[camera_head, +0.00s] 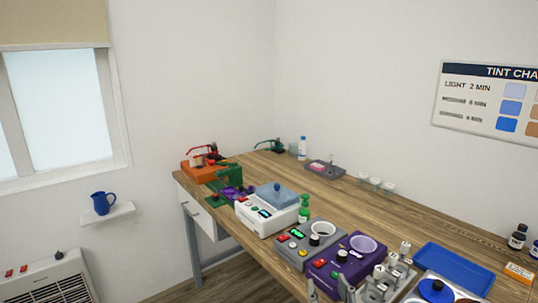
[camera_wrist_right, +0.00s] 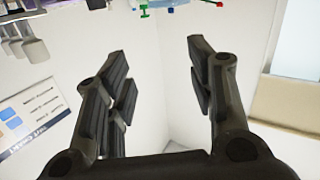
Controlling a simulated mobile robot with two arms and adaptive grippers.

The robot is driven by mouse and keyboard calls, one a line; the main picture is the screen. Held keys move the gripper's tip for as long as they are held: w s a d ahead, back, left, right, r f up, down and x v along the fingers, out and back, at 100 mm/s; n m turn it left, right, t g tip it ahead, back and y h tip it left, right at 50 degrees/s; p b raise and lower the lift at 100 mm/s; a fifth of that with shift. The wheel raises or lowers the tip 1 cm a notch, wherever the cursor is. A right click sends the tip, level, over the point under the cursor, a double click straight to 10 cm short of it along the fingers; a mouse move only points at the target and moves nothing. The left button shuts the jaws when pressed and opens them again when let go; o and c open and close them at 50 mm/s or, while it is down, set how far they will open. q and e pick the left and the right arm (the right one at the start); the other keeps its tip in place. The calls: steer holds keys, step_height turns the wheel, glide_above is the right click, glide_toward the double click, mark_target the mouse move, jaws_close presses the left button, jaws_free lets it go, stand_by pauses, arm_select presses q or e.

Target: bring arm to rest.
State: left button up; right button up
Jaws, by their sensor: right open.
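My right gripper (camera_wrist_right: 157,49) fills much of the right wrist view. Its two dark fingers stand wide apart with nothing between them; the white room corner shows through the gap. In the head view, small grey tips at the bottom edge, in front of the purple device, may be part of it, but I cannot tell for sure. My left gripper is in neither view. The wooden workbench (camera_head: 340,196) runs from the back left to the front right in the head view.
A white device (camera_head: 268,222), a grey device (camera_head: 296,258) and a purple device (camera_head: 330,270) line the bench's front. A blue tray (camera_head: 452,268) lies right; dark bottles (camera_head: 517,237) stand beyond it. A grey cylinder rack shows in the wrist view (camera_wrist_right: 30,48). Mid-bench wood is clear.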

steer(key=s+d+f+m+g+h, duration=0.1)
steer(key=s+d+f+g, duration=0.2)
steer(key=s+f, duration=0.35)
steer(key=s+d+f+g+h, duration=0.1)
steer(key=s+d+f+g, duration=0.3)
steer(key=f, duration=0.3)
steer(key=s+f+g, duration=0.3)
steer(key=s, duration=0.6)
steer(key=s+f+g, duration=0.3)
steer(key=s, duration=0.5)
step_height(320, 180, down, 27)
steer(key=s+g, duration=0.2)
steer(key=s+d+f, duration=0.2)
steer(key=s+f, duration=0.6)
steer(key=s+d+f+n+g, duration=0.1)
steer(key=s+f, duration=0.6)
steer(key=s, duration=0.2)
steer(key=shift+d+f, duration=0.35)
steer(key=shift+f, duration=0.05)
